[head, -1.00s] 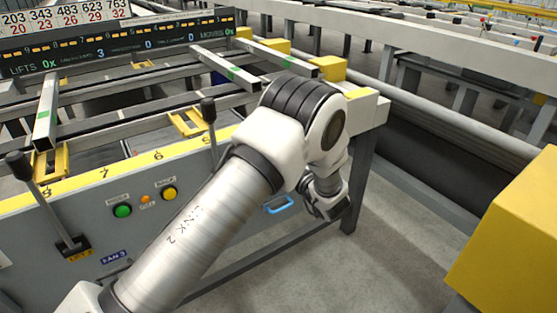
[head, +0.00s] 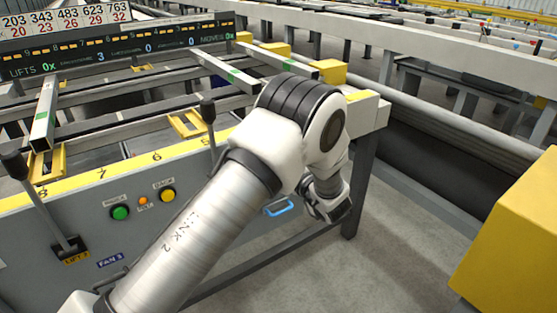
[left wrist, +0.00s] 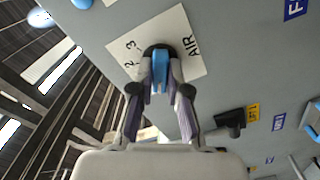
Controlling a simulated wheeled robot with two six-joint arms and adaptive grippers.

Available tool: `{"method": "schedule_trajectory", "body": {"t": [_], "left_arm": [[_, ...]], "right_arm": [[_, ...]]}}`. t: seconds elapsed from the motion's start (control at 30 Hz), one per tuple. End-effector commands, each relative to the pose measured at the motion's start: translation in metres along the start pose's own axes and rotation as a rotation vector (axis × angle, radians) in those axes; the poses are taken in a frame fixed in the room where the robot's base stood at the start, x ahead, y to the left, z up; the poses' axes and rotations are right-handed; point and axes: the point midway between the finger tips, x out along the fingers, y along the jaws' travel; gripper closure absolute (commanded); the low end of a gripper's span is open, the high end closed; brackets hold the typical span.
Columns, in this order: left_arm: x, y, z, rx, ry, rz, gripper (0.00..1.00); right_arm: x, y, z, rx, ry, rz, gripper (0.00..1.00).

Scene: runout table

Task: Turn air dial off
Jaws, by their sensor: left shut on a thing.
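The air dial (left wrist: 160,58) shows in the left wrist view as a blue knob on a dark round base. It is mounted on a white plate (left wrist: 192,67) marked AIR, with the numbers 2 and 3 visible. My left gripper (left wrist: 160,82) has one finger on each side of the blue knob and is shut on it. In the head view my left arm reaches across the grey panel, and the dial and fingertips cannot be made out there. My right gripper is in neither view.
The grey panel carries a green button (head: 120,213), a yellow button (head: 168,195), a blue handle (head: 279,208) and a black lift lever (head: 38,202). A yellow block (head: 512,238) stands at the right. Bare floor lies between it and the table.

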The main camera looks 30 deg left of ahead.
Motion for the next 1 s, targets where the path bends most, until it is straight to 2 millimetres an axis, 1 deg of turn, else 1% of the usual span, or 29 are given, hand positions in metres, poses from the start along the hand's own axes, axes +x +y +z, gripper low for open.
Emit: {"method": "schedule_trajectory", "body": {"t": [0.1, 0.13, 0.17, 0.2, 0.47, 0.57, 0.67, 0.83, 0.9, 1.0], "left_arm": [[0.0, -0.001, 0.001, 0.002, -0.002, -0.001, 1.0], [0.0, -0.001, 0.001, 0.002, -0.002, -0.001, 0.78], [0.0, -0.001, 0.001, 0.002, -0.002, -0.001, 0.67], [0.0, -0.001, 0.001, 0.002, -0.001, -0.001, 0.59], [0.0, 0.0, 0.0, 0.001, -0.001, 0.0, 0.59], [-0.007, 0.0, 0.001, 0.002, -0.002, 0.001, 0.59], [-0.024, 0.001, 0.001, 0.002, -0.003, 0.004, 0.59], [-0.059, 0.001, 0.001, 0.003, -0.004, 0.004, 0.59], [-0.069, 0.001, 0.001, 0.002, -0.003, 0.003, 0.59], [-0.075, 0.0, 0.001, 0.002, -0.001, 0.001, 0.59]], "right_arm": [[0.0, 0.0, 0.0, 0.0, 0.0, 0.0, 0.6], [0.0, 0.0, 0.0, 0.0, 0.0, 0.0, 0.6], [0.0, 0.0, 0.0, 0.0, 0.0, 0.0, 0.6], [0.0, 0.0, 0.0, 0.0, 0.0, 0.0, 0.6], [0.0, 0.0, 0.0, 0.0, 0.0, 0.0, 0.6], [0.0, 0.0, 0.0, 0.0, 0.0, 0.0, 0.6], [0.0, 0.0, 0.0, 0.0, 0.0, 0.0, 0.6], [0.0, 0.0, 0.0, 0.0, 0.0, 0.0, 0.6], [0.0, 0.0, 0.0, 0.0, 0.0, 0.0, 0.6], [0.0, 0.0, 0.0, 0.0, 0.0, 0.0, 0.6]]}}
